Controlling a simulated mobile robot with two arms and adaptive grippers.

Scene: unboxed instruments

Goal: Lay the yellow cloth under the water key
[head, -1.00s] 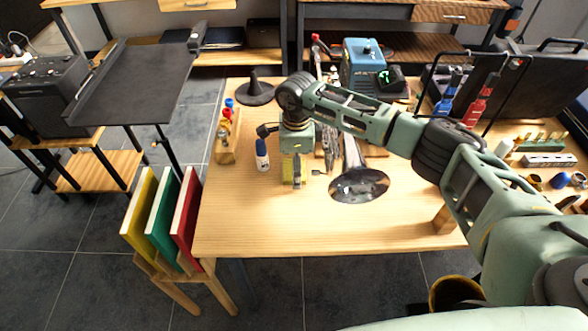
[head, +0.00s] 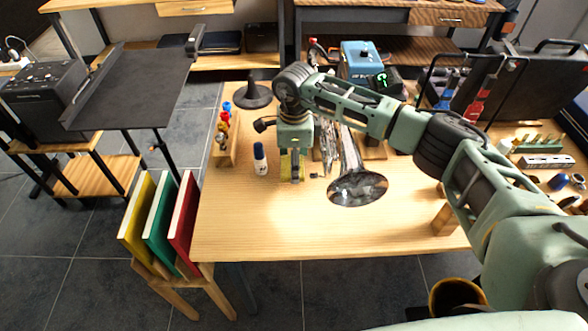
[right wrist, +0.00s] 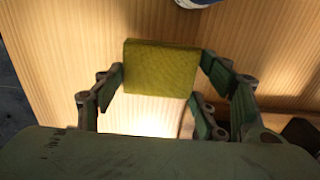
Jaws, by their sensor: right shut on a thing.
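The yellow cloth (right wrist: 160,68) is a flat, thick folded square between the fingers of my right gripper (right wrist: 158,92) in the right wrist view. My right gripper (head: 293,167) is shut on it and holds it over the wooden table, left of the trumpet; part of the cloth (head: 285,170) shows there. The silver trumpet (head: 357,188) lies with its bell toward the near edge. My right arm hides part of its tubing. The water key is too small or hidden to make out. My left gripper is not in view.
A white and blue bottle (head: 260,160) stands just left of the gripper. A wooden rack (head: 227,150) with coloured bottles is farther left. A black cone stand (head: 252,95) is behind. The near-left part of the table (head: 260,225) is bare.

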